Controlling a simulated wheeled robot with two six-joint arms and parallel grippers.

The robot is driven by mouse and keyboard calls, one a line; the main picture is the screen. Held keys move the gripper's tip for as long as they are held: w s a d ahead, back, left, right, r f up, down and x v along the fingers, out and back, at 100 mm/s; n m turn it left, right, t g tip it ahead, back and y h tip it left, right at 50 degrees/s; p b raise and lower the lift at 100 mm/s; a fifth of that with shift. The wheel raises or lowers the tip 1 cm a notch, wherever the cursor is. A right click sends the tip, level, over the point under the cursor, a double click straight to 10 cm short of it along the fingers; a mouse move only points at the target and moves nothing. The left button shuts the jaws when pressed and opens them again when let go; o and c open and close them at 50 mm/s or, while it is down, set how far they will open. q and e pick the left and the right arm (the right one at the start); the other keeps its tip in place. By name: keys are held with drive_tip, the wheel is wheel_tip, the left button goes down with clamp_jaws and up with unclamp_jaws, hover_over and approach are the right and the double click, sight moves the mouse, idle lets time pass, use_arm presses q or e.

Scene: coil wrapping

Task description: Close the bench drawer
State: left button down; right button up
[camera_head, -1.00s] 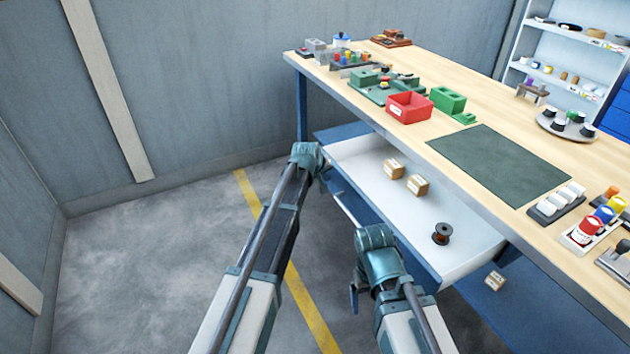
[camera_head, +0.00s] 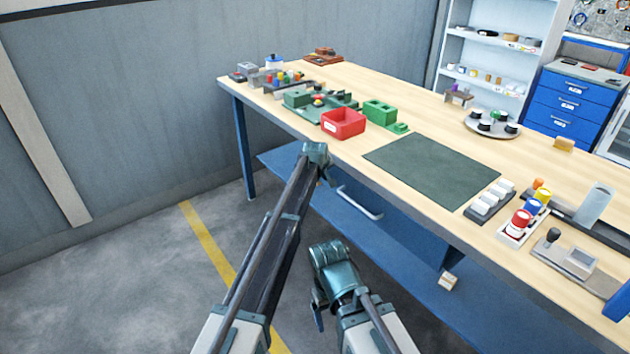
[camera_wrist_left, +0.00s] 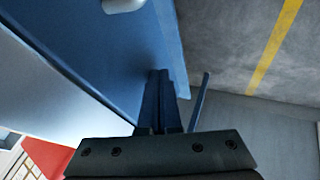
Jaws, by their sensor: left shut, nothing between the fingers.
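The bench drawer shows its blue front under the bench edge, with a pale bar handle (camera_head: 360,203). No white inside of the drawer shows in the head view, and the front looks in line with the bench. In the left wrist view the handle (camera_wrist_left: 122,4) is at the top edge, on the blue front (camera_wrist_left: 125,50). My left gripper (camera_head: 326,178) is shut and empty at the left part of the drawer front; its fingers also show in the left wrist view (camera_wrist_left: 160,88). I cannot tell whether they touch it. My right gripper (camera_head: 318,308) hangs low in front of the bench, its fingers unclear.
The wooden bench top (camera_head: 400,108) holds a red bin (camera_head: 344,123), green blocks (camera_head: 380,112), a dark mat (camera_head: 432,168) and colored spools. The floor at left is clear.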

use_arm(q)
drive_tip(key=shift+w+d, duration=0.6)
drive_tip(key=shift+d, duration=0.25)
drive_tip(key=shift+d+r, duration=0.1)
